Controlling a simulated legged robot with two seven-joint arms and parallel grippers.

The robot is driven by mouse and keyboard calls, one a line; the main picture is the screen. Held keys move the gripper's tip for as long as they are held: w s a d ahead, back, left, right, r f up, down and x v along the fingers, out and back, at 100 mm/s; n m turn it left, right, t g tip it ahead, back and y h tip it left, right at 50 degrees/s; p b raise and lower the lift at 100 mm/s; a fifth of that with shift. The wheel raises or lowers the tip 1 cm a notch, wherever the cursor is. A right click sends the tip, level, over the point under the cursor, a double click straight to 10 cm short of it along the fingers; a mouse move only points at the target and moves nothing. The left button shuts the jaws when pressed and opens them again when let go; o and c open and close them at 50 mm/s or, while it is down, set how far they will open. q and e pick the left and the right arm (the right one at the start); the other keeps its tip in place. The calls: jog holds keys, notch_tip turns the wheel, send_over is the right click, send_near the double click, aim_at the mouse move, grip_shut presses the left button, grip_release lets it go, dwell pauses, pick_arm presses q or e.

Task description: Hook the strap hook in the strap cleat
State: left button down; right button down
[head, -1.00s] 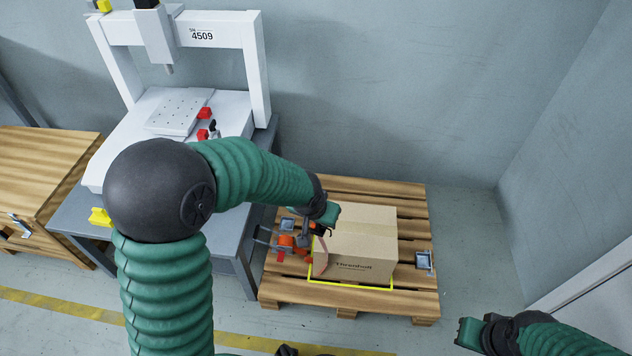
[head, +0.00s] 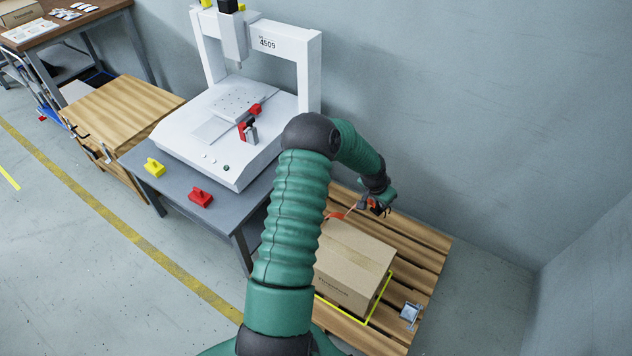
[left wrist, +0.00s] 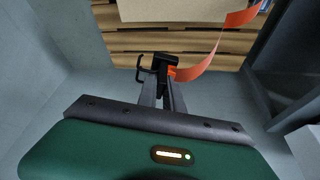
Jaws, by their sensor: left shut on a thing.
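My left gripper (head: 379,203) is raised over the far side of the pallet, behind the cardboard box. It is shut on the strap hook (left wrist: 145,64), a dark bent hook with an orange strap (left wrist: 214,56) attached. In the left wrist view the hook sits at the fingertips (left wrist: 162,86). In the head view the strap (head: 337,215) runs from the gripper toward the box's left side; my arm hides part of that side. A grey metal strap cleat (head: 410,313) sits on the pallet right of the box, apart from the hook. My right gripper is out of view.
The cardboard box (head: 345,280) stands on the wooden pallet (head: 425,240) inside a yellow outline. The grey table (head: 180,195) with the white gantry machine (head: 235,165) is at left. Walls stand behind and to the right, with clear floor (head: 490,310) between.

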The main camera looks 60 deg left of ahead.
pick_arm(q)
jog(key=s+a+f+n+y+p, duration=0.1)
jog(key=s+a+f+n+p, duration=0.3)
jog(key=s+a, duration=1.2)
jog(key=w+d+p, duration=0.1)
jog(key=w+d, duration=0.4)
jog(key=d, duration=0.8)
jog(key=w+d+f+m, duration=0.1)
jog(key=w+d, duration=0.5)
jog(key=d, duration=0.6)
jog(key=w+d+p, duration=0.1)
jog(key=w+d, duration=0.4)
jog(key=d, duration=0.8)
jog(key=d+f+b, duration=0.2)
jog(key=f+b, duration=0.3)
jog(key=f, duration=0.2)
jog(key=w+d+f+b, duration=0.1)
jog(key=f+b, duration=0.5)
jog(key=f, duration=0.2)
jog(key=w+d+f+b, duration=0.1)
jog(key=d+f+b, duration=0.1)
jog(key=f+b, duration=0.4)
jog(key=shift+d+f, duration=0.3)
jog(key=shift+f, duration=0.65)
jog(key=shift+f+b, duration=0.15)
jog(key=shift+b, duration=0.15)
jog(key=shift+f+b, duration=1.2)
jog(key=shift+f, duration=0.45)
